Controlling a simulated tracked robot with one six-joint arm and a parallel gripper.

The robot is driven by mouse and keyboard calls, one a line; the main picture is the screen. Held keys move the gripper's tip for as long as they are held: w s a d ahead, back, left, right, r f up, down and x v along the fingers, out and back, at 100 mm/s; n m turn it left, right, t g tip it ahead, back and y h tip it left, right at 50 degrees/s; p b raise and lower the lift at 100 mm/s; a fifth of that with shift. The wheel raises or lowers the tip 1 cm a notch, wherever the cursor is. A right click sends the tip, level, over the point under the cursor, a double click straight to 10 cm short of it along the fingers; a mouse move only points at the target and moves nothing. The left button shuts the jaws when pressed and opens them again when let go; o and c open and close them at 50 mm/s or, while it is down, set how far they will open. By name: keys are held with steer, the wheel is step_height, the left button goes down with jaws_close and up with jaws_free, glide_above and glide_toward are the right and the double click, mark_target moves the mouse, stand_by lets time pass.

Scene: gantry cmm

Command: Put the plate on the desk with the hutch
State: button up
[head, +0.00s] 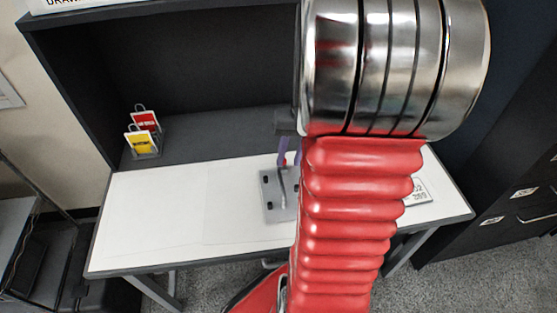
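The desk with the hutch (150,215) has a white top with a dark edge and a dark grey hutch at its back. A grey plate (271,208) with black holes and a pale raised strip shows over the middle of the desk top, its right part hidden behind my red arm. Whether it rests on the top or hangs just above it is not clear. My gripper (289,157), with purple fingers, points down at the plate's far side. My arm partly covers the fingers, so I cannot tell whether they grip the plate.
A small rack with red and yellow tags (145,134) stands on the hutch's left. A white card with digits (416,193) lies on the desk's right. The desk top's left half is clear. Dark drawers (515,205) stand at right, a shelf unit (25,245) at left.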

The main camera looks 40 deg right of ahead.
steer(key=s+a+r+n+t, duration=0.1)
steer(key=a+r, duration=0.3)
steer(key=a, duration=0.4)
steer(key=s+a+r+n+t+h, duration=0.1)
steer(key=a+r+n+t, duration=0.1)
steer(key=a+r, duration=0.3)
steer(key=s+a+r+n+t, duration=0.1)
steer(key=a+r+n, duration=0.2)
steer(key=a, duration=1)
step_height(320, 180, up, 2)
steer(key=shift+s+r+n+h, duration=0.15)
steer(key=shift+s+n+h, duration=0.2)
steer(key=shift+n+h, duration=0.05)
steer(key=shift+s, duration=0.1)
